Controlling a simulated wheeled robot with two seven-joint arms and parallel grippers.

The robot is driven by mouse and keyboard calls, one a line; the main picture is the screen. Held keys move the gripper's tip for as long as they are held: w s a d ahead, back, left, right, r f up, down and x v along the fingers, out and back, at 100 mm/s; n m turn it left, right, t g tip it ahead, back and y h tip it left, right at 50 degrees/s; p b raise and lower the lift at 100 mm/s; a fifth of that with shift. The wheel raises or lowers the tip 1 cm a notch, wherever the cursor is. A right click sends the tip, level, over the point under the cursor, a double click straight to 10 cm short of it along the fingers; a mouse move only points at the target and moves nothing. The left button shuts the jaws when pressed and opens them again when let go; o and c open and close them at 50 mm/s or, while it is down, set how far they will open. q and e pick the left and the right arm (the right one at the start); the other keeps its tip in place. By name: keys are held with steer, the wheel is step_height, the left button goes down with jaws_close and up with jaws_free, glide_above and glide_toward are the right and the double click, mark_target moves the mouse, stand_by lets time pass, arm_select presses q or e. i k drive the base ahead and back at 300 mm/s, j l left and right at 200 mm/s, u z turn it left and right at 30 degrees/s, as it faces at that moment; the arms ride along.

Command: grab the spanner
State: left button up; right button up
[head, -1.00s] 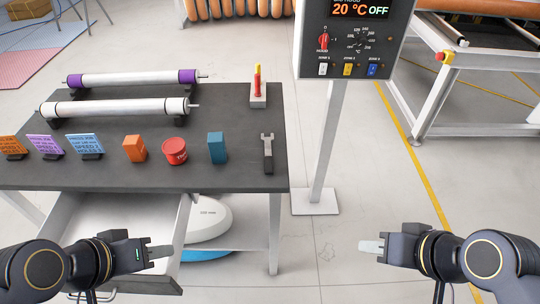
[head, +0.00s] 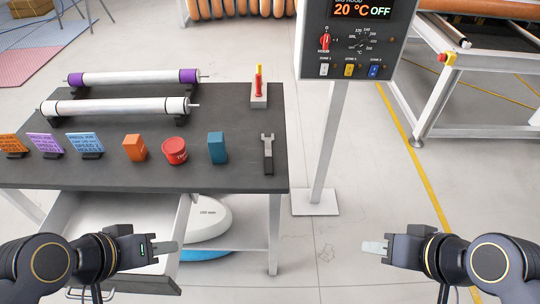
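The spanner (head: 267,154) is grey metal with a dark lower part. It lies near the right edge of the dark table top, its jaw end pointing away from me. My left gripper (head: 168,247) is low on the left, in front of the open drawer and well apart from the spanner. My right gripper (head: 372,247) is low on the right, over the floor beyond the table's right side. Both grippers are seen side-on and hold nothing that I can see. Their finger gaps cannot be made out.
An open drawer (head: 120,220) juts out in front. A control panel (head: 350,42) stands on a post right of the table.

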mark_target(269, 161)
steer(key=i+l+u, duration=0.2)
steer(key=i+l, duration=0.2)
steer(key=l, duration=0.25)
steer(key=i+l+u, duration=0.1)
steer(key=l, duration=0.25)
steer(key=i+l+u, duration=0.1)
steer(key=i+l, duration=0.15)
steer(key=l+u, duration=0.1)
steer(key=u, duration=1.75)
